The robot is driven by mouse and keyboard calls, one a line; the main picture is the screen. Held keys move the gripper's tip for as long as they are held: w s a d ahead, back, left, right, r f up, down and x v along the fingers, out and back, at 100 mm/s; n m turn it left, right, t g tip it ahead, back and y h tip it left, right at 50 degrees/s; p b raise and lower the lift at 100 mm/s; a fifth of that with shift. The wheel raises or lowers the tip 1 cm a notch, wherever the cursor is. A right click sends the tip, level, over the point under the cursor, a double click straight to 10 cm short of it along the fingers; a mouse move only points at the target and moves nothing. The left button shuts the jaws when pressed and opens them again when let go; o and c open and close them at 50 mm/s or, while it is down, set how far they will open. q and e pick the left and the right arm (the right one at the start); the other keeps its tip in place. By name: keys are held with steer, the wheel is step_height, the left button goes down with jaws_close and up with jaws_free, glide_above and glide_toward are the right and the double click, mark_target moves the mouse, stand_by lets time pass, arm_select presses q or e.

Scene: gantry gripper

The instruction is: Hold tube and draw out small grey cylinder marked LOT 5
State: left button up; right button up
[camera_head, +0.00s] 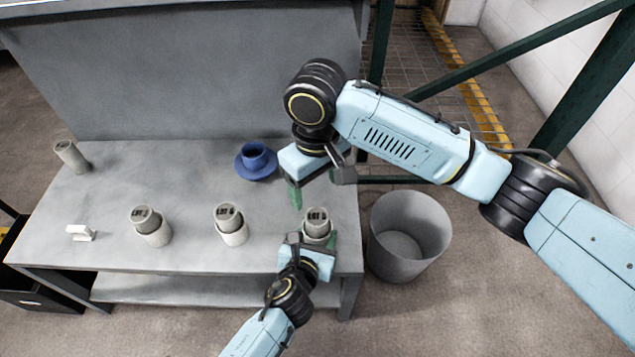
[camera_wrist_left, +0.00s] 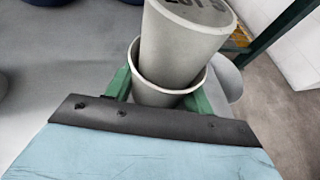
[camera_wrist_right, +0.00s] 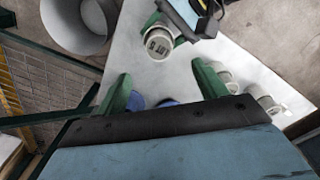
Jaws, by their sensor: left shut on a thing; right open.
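A pale tube (camera_wrist_left: 158,96) stands at the table's right front, with a small grey cylinder (camera_head: 317,215) sticking up out of it. The cylinder's top is marked LOT with a digit that looks like 5 but is small. In the left wrist view the cylinder (camera_wrist_left: 188,45) leans in the tube's mouth. My left gripper (camera_wrist_left: 160,92) is shut on the tube, one finger at each side. My right gripper (camera_head: 317,187) is open and empty, above and behind the tube. In the right wrist view the cylinder (camera_wrist_right: 159,43) lies beyond the open fingers (camera_wrist_right: 162,78).
Two similar tubes with marked cylinders stand to the left, one mid-table (camera_head: 231,234) and one farther left (camera_head: 153,234). A blue cup (camera_head: 256,156) sits on a saucer behind. A white block (camera_head: 80,232) and another grey cylinder (camera_head: 71,155) are at far left. A grey bin (camera_head: 410,262) stands right.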

mark_target(317, 217)
step_height(317, 217, down, 12)
steer(key=m, duration=0.2)
steer(key=shift+m, duration=0.4)
steer(key=shift+d, duration=0.1)
steer(key=c, duration=1.4)
steer(key=shift+r, duration=0.2)
